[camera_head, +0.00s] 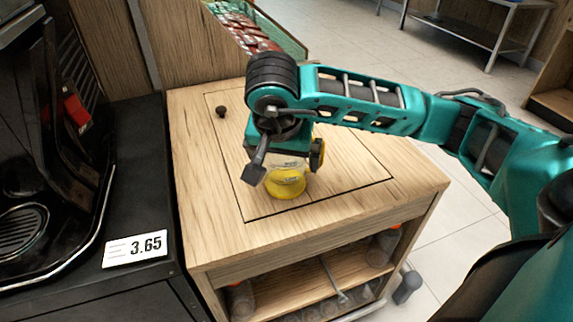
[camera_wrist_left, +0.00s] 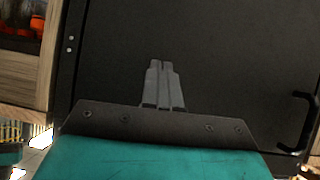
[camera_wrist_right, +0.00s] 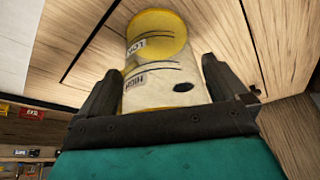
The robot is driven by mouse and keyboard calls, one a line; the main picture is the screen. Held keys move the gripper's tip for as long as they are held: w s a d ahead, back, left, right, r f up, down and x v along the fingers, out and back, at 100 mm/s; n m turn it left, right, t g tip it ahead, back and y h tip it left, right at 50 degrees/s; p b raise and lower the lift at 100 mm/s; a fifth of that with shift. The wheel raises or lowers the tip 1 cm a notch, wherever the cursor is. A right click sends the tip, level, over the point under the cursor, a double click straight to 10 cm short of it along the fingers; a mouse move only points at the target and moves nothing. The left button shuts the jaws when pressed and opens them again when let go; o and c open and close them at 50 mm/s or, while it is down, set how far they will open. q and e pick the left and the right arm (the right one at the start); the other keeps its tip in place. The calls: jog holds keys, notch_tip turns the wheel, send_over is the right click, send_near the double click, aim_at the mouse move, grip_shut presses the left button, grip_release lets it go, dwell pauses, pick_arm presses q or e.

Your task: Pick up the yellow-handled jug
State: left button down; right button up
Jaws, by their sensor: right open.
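The jug (camera_head: 286,185) stands on the wooden cabinet top in the head view, mostly hidden from above by my right gripper. Its yellow base and a pale printed band show. In the right wrist view the jug (camera_wrist_right: 157,62) is a yellow and clear container with printed marks; I cannot make out its handle. My right gripper (camera_head: 285,164) is open, with one finger on each side of the jug. I cannot tell whether the fingers touch it. My left gripper (camera_wrist_left: 163,84) shows only in the left wrist view, its fingers together and empty before a dark panel.
The wooden cabinet top (camera_head: 215,205) has a dark inlaid outline and a small dark knob (camera_head: 221,111). A black machine (camera_head: 70,130) stands at left beside a 3.65 price card (camera_head: 135,248). A crate of red packets (camera_head: 250,30) stands behind. Bottles sit on the shelf below.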

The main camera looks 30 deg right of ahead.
jog(key=shift+c, duration=1.3)
jog(key=c, duration=0.7)
jog(key=shift+o, duration=0.2)
